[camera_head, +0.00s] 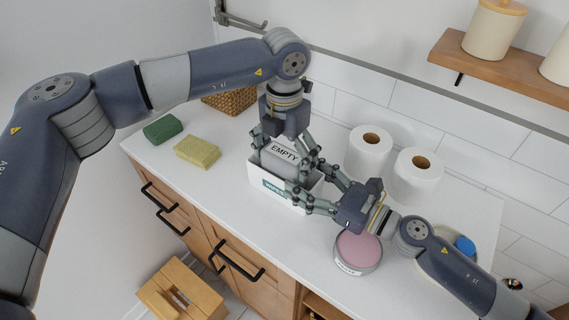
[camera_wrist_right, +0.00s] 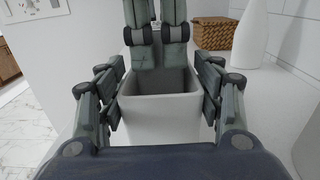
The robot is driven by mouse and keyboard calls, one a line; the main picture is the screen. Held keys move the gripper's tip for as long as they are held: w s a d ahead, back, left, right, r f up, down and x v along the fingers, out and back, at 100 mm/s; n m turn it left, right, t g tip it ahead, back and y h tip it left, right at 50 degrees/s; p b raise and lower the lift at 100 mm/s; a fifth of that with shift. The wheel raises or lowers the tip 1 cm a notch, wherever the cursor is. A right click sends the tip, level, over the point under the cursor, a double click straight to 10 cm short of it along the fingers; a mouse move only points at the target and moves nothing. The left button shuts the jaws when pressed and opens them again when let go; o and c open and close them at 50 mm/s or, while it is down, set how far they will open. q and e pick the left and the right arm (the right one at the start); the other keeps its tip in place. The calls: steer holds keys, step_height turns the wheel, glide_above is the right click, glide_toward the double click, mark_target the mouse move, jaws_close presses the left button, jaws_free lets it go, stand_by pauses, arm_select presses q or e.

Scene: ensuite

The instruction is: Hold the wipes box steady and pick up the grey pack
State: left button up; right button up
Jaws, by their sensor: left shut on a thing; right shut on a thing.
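The wipes box (camera_head: 256,181) is a white open-topped box with a teal label, upright on the white counter. The grey pack (camera_head: 287,167), marked "EMPTY", stands up out of its opening; its lower edge is hidden by the box's front wall. My left gripper (camera_head: 284,150) comes down from above and is shut on the pack. My right gripper (camera_head: 316,190) is shut on the right end of the box. In the right wrist view, the box (camera_wrist_right: 160,118) is between the right fingers, with the left gripper's fingers above and the near part of its inside bare.
A green sponge (camera_head: 163,128) and a yellow sponge (camera_head: 197,151) lie left on the counter. A wicker basket (camera_head: 229,102) and two paper rolls (camera_head: 369,149) stand behind. A pink-topped round tin (camera_head: 358,250) sits close below my right gripper. The front-left counter is clear.

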arm_select(q)
step_height(320, 180, up, 8)
steer(key=shift+r, duration=0.25)
arm_select(e)
steer(key=o, duration=1.2)
steer(key=shift+d, duration=0.1)
steer(key=v, duration=1.1)
steer(key=shift+s+d, duration=0.25)
arm_select(q)
steer(key=shift+f, duration=0.1)
